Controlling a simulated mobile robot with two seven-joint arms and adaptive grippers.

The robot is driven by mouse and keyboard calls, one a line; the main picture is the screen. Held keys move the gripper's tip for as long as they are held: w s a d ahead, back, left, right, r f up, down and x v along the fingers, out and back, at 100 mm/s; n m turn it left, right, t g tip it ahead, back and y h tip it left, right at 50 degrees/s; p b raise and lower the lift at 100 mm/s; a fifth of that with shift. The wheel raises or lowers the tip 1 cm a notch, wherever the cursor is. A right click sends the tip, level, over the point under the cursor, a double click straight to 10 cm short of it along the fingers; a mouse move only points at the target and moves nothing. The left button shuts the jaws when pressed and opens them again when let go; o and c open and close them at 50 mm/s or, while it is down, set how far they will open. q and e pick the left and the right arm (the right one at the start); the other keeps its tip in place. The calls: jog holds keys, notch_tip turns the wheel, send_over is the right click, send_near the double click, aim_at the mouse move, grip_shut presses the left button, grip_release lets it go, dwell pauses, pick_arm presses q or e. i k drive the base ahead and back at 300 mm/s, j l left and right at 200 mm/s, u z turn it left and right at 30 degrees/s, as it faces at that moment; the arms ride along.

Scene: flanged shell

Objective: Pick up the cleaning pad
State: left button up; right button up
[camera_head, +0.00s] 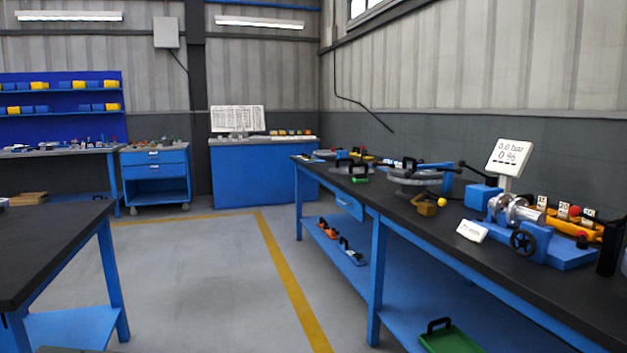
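I cannot tell for sure which object is the cleaning pad. A small green piece (361,180) lies on the dark top of the right workbench, by a black-handled item. A brown-yellow block (426,208) with a dark part on it sits farther forward on the same top. A larger green flat object (452,341) with a black handle is on the blue lower shelf, at the bottom of the picture. Neither of my grippers shows in the head view.
The right workbench (465,246) also bears a clamp fixture with a handwheel (523,242), a display (508,157) and a round flange (413,178). A dark-topped table (45,245) stands at left. The grey floor (215,285) between them is clear, with yellow lines.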

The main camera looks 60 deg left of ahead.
aim_at(359, 178)
jog(key=u, duration=1.65)
jog(key=z, duration=0.5)
jog(key=i+j+z, duration=0.15)
jog(key=j+z, duration=0.15)
jog(key=i+j+z, duration=0.15)
jog(key=j+z, duration=0.15)
jog(key=i+j+z, duration=0.1)
jog(key=j+z, duration=0.2)
jog(key=i+j+z, duration=0.15)
jog(key=j, duration=0.45)
jog(key=j+z, duration=0.2)
jog(key=j, duration=0.4)
jog(key=j+z, duration=0.2)
jog(key=j, duration=2.15)
